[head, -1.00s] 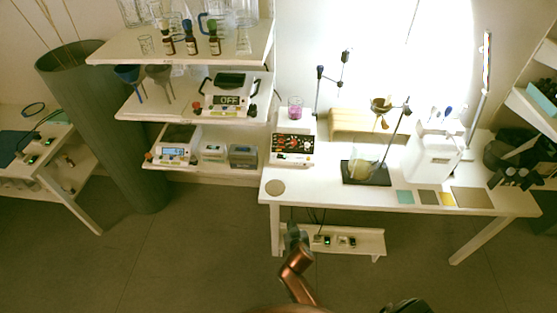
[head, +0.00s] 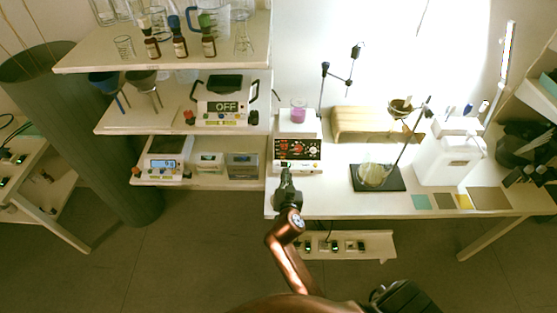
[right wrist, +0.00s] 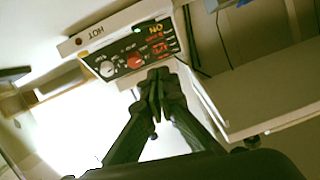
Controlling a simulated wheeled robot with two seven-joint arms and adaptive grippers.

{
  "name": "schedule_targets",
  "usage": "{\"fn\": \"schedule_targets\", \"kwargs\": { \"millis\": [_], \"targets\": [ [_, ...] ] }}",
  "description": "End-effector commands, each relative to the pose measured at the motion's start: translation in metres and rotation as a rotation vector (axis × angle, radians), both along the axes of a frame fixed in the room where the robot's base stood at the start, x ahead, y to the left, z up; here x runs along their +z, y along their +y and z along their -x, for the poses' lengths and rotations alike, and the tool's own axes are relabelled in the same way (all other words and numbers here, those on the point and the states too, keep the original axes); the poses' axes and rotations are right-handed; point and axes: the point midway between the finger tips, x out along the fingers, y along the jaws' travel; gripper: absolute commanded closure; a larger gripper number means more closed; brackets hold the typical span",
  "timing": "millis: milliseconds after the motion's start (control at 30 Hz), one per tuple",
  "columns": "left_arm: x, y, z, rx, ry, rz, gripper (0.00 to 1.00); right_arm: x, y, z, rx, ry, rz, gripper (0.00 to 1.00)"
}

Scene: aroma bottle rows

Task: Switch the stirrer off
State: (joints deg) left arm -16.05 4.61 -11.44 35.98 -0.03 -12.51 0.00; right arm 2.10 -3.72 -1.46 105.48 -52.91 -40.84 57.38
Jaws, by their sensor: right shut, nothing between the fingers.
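The stirrer is a white box with a black front panel (head: 298,150) on the table's left end. A beaker of purple liquid (head: 298,110) stands on its top. In the right wrist view the panel (right wrist: 135,48) appears upside down, with a red knob, a pale knob, a lit ON readout, a green light and the word HOT on the casing. My right gripper (head: 286,176) is shut and empty, just in front of the panel's lower left. In the wrist view its fingertips (right wrist: 156,76) overlap the panel edge; I cannot tell whether they touch. My left gripper is not in view.
Right of the stirrer are a wooden block (head: 365,124), a black-based stand (head: 378,178) and a white canister (head: 450,158). The floor in front is clear.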

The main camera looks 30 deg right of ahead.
Motion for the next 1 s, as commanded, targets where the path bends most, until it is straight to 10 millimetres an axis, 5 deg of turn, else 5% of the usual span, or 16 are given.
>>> {"fn": "schedule_targets", "kwargs": {
  "millis": [333, 767, 1000],
  "targets": [
    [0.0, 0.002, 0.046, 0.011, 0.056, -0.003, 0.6, -0.001, -0.001, -0.002, 0.0, 0.0, 0.001, 1.0],
    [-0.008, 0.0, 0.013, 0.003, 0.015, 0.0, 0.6, -0.019, -0.035, -0.061, 0.0, 0.002, 0.006, 1.0],
    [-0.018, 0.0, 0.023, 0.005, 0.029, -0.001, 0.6, -0.045, -0.047, -0.085, 0.0, 0.008, 0.003, 1.0]
  ]
}}
